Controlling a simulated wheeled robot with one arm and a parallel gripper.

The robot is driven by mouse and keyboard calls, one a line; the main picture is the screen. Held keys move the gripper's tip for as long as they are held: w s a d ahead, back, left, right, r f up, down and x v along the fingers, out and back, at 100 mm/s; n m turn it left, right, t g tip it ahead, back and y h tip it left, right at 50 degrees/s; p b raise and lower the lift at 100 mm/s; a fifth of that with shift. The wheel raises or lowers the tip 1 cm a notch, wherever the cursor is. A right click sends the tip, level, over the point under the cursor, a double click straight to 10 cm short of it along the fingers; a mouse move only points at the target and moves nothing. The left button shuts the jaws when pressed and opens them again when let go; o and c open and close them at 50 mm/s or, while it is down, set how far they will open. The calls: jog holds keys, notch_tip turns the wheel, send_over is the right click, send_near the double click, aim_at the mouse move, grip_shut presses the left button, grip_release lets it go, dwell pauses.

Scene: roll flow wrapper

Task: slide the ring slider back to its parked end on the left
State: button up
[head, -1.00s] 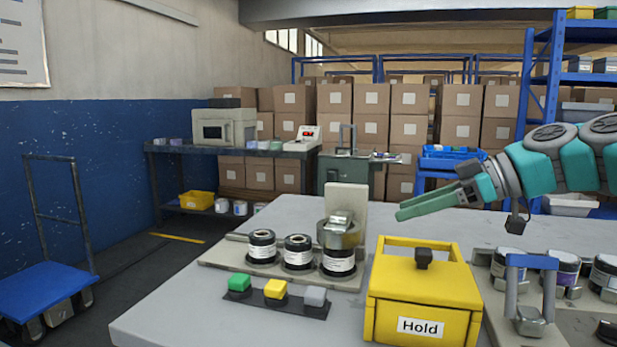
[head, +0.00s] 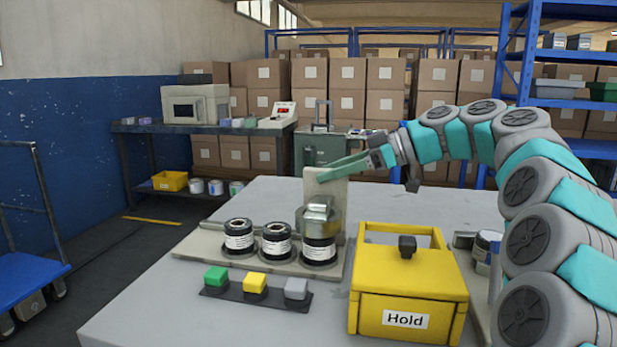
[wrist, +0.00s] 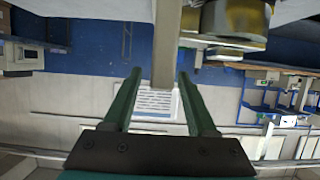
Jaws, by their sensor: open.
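The ring slider (head: 319,217), a grey metal ring with a blocky top, sits around the top of the rightmost black roll (head: 319,250) on the beige base. Two more rolls (head: 239,236) stand to its left without a ring. A beige upright plate (head: 338,196) rises behind the ring. My gripper (head: 322,177) is open and empty, above the ring and overlapping the plate's top in the head view. In the wrist view, the fingers (wrist: 159,73) are apart, with the plate's edge (wrist: 166,40) showing between them; brassy metal, likely the ring (wrist: 236,18), is beyond the right finger.
A yellow box (head: 407,290) marked "Hold" stands right of the base. Green, yellow and grey buttons (head: 255,284) lie in front of the rolls. More fixtures are partly hidden behind my arm at right. The table's left front is clear.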

aim_at(304, 180)
jog(key=shift+x, duration=2.35)
grip_shut()
